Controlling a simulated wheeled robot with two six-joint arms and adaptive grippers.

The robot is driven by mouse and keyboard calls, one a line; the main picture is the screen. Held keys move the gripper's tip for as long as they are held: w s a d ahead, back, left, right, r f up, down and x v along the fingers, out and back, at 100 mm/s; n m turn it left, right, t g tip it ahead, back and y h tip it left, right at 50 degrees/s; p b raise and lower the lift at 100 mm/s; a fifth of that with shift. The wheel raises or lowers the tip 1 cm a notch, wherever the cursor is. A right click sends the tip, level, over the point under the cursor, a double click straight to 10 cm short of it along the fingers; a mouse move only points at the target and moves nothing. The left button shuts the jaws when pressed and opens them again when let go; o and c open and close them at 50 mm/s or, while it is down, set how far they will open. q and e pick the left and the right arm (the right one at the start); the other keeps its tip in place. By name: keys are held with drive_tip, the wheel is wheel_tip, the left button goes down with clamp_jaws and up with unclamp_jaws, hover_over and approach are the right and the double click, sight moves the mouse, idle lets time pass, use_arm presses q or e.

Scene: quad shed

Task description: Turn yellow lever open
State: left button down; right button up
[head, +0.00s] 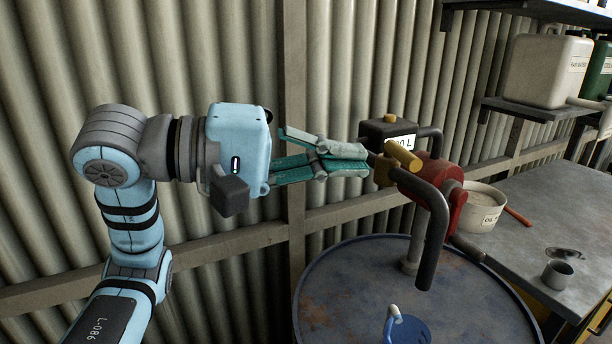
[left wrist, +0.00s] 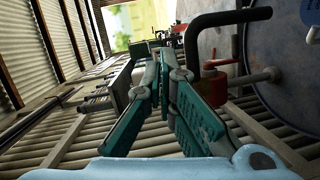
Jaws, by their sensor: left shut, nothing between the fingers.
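The yellow lever (head: 403,155) is a short yellow bar beside the red pump body (head: 445,182), in front of a dark box with a white label (head: 384,132). A lower yellow part (head: 382,172) shows just left of the red body. My left gripper (head: 368,162) is shut and empty, its green fingers pointing right, with the tips close to the lever's left side. I cannot tell whether they touch it. The left wrist view shows the shut fingers (left wrist: 165,65); I cannot make out the lever there. My right gripper is out of view.
A grey bench (head: 545,225) on the right bears a white tub (head: 480,207) and a metal cup (head: 557,274). A corrugated wall (head: 330,80) stands behind.

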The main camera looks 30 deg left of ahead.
use_arm(q)
drive_tip(key=s, duration=0.3)
drive_tip(key=s+b, duration=0.1)
drive_tip(key=s, duration=0.1)
drive_tip(key=shift+s+a+r, duration=0.3)
drive_tip(key=shift+s+r, duration=0.05)
